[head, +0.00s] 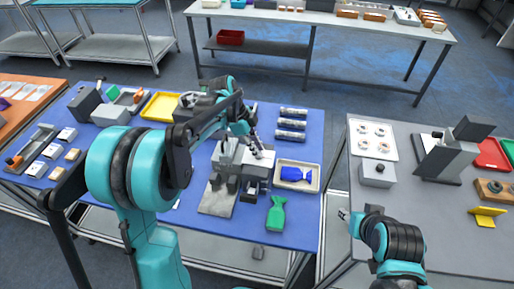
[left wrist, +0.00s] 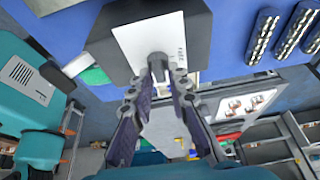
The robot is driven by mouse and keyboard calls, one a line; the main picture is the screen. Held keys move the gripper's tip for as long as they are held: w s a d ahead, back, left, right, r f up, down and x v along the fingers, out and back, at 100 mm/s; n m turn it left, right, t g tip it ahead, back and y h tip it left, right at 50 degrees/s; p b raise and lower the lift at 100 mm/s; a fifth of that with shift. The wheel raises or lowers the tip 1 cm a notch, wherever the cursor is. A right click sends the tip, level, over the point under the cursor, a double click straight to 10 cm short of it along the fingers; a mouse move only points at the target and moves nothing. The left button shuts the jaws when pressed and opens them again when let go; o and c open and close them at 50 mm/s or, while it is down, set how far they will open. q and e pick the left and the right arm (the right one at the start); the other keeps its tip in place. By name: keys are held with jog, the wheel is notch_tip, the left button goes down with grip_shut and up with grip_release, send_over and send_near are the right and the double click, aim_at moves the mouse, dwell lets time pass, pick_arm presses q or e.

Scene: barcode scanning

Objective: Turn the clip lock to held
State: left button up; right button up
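In the left wrist view, the clip lock shows as a dark grey block with a white label plate (left wrist: 140,42) and a round grey knob (left wrist: 157,60). Small print on the label is too blurred to read. My left gripper (left wrist: 164,76) has its fingertips on either side of the knob, with a narrow gap between them. I cannot tell whether they press on it. In the head view, my left gripper (head: 255,148) is over the grey fixture (head: 228,155) on the blue table, and the arm partly hides it. My right gripper (head: 344,214) is low, by the grey table's left edge.
A yellow tray (head: 160,106) is farther left. A gap separates the blue table (head: 312,215) from the grey table (head: 440,225).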

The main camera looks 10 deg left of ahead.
pick_arm(q)
jog(key=shift+o, duration=0.2)
jog(key=shift+r, duration=0.1)
jog(key=v, duration=1.1)
jog(key=shift+a+r, duration=0.25)
jog(key=shift+r, duration=0.1)
jog(key=s+f+n+t+y+b, duration=0.2)
jog(key=s+f+n, duration=0.4)
jog(key=s+n, duration=0.3)
jog(key=s+f+n+t+y+b, duration=0.2)
jog(key=s+f+n+t+b, duration=0.3)
jog(key=s, duration=0.7)
notch_tip(320, 180, down, 3)
jog(key=n, duration=0.4)
jog(key=shift+a+r, duration=0.2)
jog(key=shift+a, duration=0.2)
